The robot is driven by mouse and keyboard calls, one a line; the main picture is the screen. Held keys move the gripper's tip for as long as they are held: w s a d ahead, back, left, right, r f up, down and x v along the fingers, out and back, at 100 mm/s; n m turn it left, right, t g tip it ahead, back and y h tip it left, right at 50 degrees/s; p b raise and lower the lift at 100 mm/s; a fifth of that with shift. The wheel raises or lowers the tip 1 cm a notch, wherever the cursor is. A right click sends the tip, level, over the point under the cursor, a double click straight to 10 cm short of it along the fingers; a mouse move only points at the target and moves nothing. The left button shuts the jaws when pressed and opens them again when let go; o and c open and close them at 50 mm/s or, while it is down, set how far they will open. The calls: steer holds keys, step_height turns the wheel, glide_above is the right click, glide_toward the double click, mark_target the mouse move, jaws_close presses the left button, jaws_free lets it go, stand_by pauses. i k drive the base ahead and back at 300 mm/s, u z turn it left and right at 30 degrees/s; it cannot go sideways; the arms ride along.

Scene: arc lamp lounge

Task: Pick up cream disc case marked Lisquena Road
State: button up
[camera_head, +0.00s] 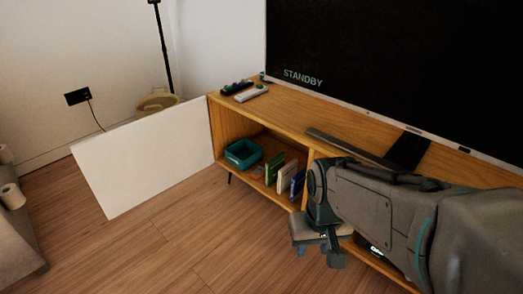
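A cream disc case (286,177) stands upright in the open compartment of the wooden TV cabinet (226,121). It stands between a green case (273,168) on its left and a blue case (298,184) on its right. Its title is too small to read. My gripper (318,255) hangs in front of the cabinet, below and right of the cases and apart from them. My arm covers the cabinet's right part. The fingers are small and partly hidden, so their opening is unclear.
A teal bin (243,153) sits left of the cases in the same compartment. A white cabinet door (145,160) stands open on the left. Remotes (251,93) lie on the cabinet top, below a large TV (400,65). The wooden floor in front is clear.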

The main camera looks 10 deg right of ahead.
mark_target(285, 174)
steer(key=u, duration=0.75)
steer(key=k, duration=1.05)
steer(key=u, duration=0.65)
steer(key=i, duration=1.45)
steer(key=z, duration=1.75)
steer(key=i, duration=0.6)
steer(key=z, duration=0.7)
steer(key=i, duration=0.45)
steer(key=u, duration=0.1)
